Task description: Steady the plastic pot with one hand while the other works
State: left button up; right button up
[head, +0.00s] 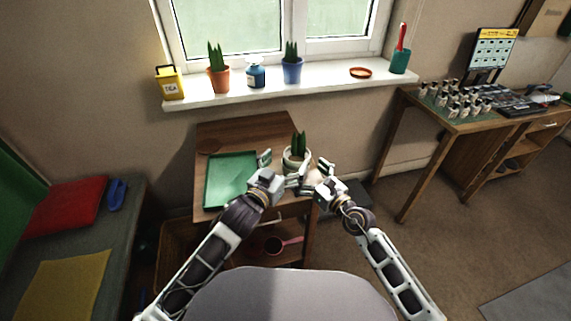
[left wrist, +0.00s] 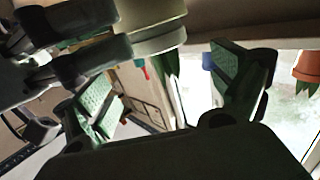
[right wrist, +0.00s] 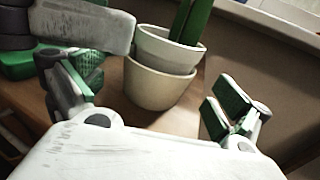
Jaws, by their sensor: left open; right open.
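A pale pot with a spiky green plant (head: 297,155) stands on the small wooden table. The right wrist view shows a pale upper pot (right wrist: 170,48) set in a cream lower pot (right wrist: 158,86); I cannot tell which is plastic. My left gripper (head: 279,169) is open at the pot's near left side; one of its fingers shows close to the upper pot in the right wrist view. My right gripper (head: 316,174) is open at the near right, with the pots beyond its spread fingers. Contact is unclear. The left wrist view shows the upper pot (left wrist: 152,22) upside down.
A green tray (head: 229,180) lies left of the pot. A red-handled pan (head: 275,244) is on the shelf below. The windowsill (head: 325,82) holds potted plants, a yellow tin and a blue bottle. A workbench (head: 450,122) stands at the right.

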jog(key=v, duration=0.8)
jog(key=shift+s+d, duration=0.25)
dwell(0.7)
